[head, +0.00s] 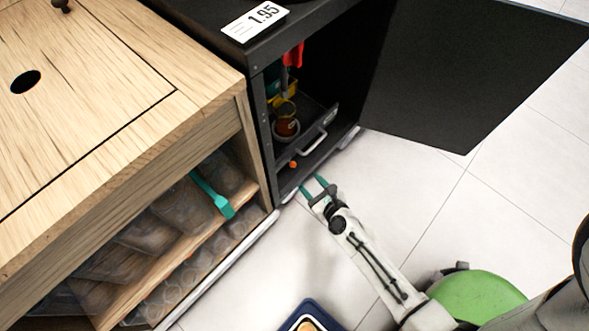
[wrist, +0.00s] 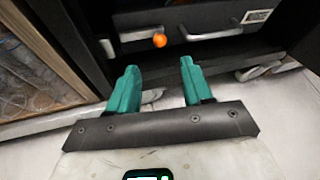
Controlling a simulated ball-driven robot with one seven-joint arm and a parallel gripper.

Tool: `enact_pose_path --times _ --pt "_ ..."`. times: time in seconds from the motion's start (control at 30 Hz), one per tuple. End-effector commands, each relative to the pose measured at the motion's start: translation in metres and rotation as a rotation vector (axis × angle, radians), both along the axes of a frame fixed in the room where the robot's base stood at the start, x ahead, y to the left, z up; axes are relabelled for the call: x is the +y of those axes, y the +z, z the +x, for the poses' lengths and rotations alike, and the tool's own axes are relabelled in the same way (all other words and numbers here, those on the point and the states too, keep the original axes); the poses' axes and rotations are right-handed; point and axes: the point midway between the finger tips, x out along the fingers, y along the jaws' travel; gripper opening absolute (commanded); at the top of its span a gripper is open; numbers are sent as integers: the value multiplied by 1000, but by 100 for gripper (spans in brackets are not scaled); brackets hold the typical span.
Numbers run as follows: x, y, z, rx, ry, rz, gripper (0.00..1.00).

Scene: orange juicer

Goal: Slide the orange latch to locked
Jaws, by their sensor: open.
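The orange latch (head: 293,164) is a small round orange knob low in the open black cabinet, on the front of a dark drawer. It also shows in the wrist view (wrist: 160,40), near the top centre, next to a metal strip. My gripper (head: 311,184) is open, with two teal fingers. It is in front of and a little below the latch, apart from it. In the wrist view the fingers (wrist: 159,76) point toward the drawer, and the latch lies beyond the gap between them. The gripper is empty.
The drawer has a metal handle (head: 312,143) right of the latch. The black cabinet door (head: 470,65) stands open to the right. A wooden counter (head: 90,120) with shelves of clear containers stands at left. A blue tray (head: 292,316) is on the floor.

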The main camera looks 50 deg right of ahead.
Motion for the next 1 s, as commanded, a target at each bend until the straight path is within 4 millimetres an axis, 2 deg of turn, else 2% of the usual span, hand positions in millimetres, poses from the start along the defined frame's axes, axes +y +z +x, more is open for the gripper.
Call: enact_pose_path --times 0.3,0.5,0.67,0.93,1.0 --pt "-16 -22 52 -1 2 -4 50" --pt "-22 -31 74 0 3 -3 50" --pt "-23 -34 82 1 4 -4 50" --pt "-23 -34 83 2 5 -3 50" --pt "-23 -34 83 2 5 -3 44"
